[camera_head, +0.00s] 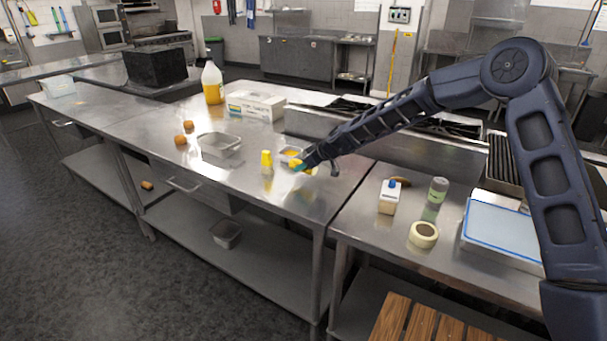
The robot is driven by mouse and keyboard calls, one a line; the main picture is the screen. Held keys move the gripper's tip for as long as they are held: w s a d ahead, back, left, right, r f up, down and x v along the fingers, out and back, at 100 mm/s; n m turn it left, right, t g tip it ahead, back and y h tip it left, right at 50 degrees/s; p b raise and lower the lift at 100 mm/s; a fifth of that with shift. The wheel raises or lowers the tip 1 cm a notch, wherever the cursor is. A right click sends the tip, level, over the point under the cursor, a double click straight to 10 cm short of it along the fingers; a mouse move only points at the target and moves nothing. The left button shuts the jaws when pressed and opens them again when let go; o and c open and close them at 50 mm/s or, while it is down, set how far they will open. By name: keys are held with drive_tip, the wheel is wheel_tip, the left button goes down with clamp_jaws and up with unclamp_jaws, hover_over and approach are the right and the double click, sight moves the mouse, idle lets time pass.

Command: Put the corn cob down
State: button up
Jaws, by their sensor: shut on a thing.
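My gripper (303,166) is at the end of my dark arm, which reaches in from the right over the steel worktop (255,195). It is shut on a small yellow thing, the corn cob (295,163), partly hidden by the fingers. The cob is low over the worktop, close to its right end; whether it touches the steel is too small to tell. A small metal container (284,152) with something orange-yellow in it is just behind the gripper. A yellow upright item (266,160) stands just left of the gripper.
A metal pan (219,145) and orange-brown round items (181,140) are farther left. A white box (256,106) and a yellow jug (212,82) stand behind. A carton (389,196), tape roll (423,235) and green-labelled container (438,190) are on the right counter. The worktop's front is clear.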

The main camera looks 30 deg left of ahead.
sight(305, 172)
drive_tip(key=shift+f, duration=1.85)
drive_tip(key=shift+f, duration=0.1)
drive_tip(key=o, duration=1)
drive_tip(key=shift+o, duration=0.2)
drive_tip(key=shift+d+r, duration=0.25)
drive_tip(key=shift+r, duration=0.1)
drive_tip(key=v, duration=1.1)
drive_tip(key=shift+d+r, duration=0.1)
drive_tip(key=shift+d, duration=0.05)
